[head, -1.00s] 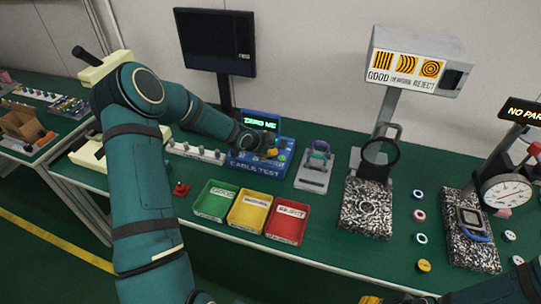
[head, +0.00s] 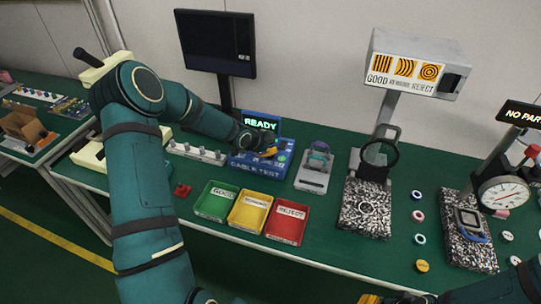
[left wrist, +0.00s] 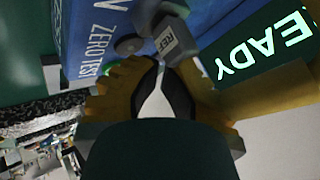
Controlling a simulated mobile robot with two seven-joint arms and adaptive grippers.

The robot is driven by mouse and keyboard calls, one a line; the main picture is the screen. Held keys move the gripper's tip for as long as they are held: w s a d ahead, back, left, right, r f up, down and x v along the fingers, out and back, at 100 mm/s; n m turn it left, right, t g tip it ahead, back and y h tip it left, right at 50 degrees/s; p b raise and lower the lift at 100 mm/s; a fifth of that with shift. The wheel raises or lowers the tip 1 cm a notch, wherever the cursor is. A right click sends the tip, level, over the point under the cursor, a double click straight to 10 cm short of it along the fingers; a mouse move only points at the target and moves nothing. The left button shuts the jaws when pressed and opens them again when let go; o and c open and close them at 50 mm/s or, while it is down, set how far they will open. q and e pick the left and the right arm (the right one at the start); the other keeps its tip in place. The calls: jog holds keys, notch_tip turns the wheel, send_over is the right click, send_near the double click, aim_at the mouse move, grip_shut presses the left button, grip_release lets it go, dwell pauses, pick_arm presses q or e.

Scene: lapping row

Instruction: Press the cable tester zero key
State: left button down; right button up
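The blue cable tester (head: 240,170) stands at the back of the green bench, with "CABLE TEST" on its front. Its lit display (head: 260,122) reads READY, and it also shows in the left wrist view (left wrist: 262,48). My left gripper (head: 268,153) is at the tester's top panel. In the left wrist view its yellow fingers (left wrist: 160,68) converge with their tips together, nothing seen between them. A round grey key (left wrist: 129,45) lies beside the ZERO and TEST lettering, left of the fingertips. A grey part labelled REF (left wrist: 170,42) is just beyond the tips. I cannot tell whether they touch.
Green, yellow and red trays (head: 249,226) stand in front of the tester. A grey fixture (head: 315,172) is to its right, a row of grey posts (head: 197,152) to its left. A monitor (head: 217,42) stands behind. My right gripper (head: 385,299) barely shows at the bottom edge.

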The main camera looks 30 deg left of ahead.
pick_arm(q)
notch_tip(320, 180, up, 6)
jog(key=p, duration=0.5)
dwell(0.7)
